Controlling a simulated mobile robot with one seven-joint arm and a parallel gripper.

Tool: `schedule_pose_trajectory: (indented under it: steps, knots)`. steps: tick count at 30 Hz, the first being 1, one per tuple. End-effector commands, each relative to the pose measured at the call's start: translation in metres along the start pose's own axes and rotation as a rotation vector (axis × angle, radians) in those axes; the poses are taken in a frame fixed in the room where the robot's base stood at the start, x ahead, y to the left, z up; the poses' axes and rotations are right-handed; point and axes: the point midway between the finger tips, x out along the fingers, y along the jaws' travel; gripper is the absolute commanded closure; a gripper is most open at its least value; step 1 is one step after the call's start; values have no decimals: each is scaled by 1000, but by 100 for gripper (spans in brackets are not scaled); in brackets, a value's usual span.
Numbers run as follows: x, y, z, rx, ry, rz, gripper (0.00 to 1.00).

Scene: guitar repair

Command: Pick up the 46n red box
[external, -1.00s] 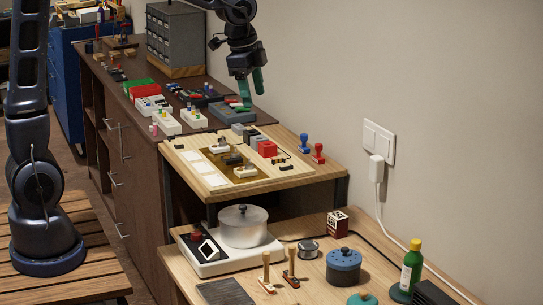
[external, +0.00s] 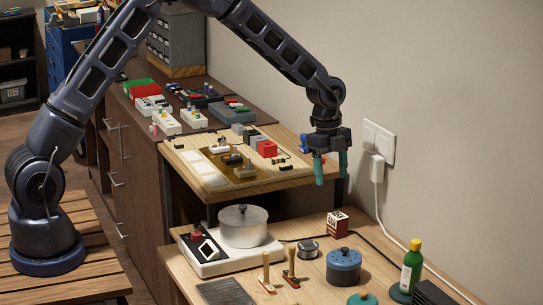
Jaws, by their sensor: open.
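The red box (external: 337,224) is a small cube with a white side with dark marking on it. It stands upright on the lower wooden bench, near the wall and right of the metal pot. My gripper (external: 331,170) points down with its green fingers apart and nothing between them. It is above the box and slightly left of it in the picture, with a clear gap between fingertips and box. The box is not covered by the arm.
A metal pot (external: 243,226) on a white hot plate stands left of the box. A solder spool (external: 308,249), a blue round container (external: 343,266) and a green bottle (external: 411,265) stand nearby. A raised wooden board (external: 290,182) is behind. A cable runs along the wall.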

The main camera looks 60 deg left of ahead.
Motion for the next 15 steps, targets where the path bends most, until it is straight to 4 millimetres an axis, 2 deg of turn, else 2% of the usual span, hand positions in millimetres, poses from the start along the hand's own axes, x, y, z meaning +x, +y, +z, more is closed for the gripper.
schedule_pose_trajectory:
  steps: [1, 4, 15]
  knots:
    - [13, -5, 0, 18, 5, 8, 40]
    - [29, -12, 1, 48, 13, 17, 40]
    - [61, -16, 0, 72, 18, 23, 40]
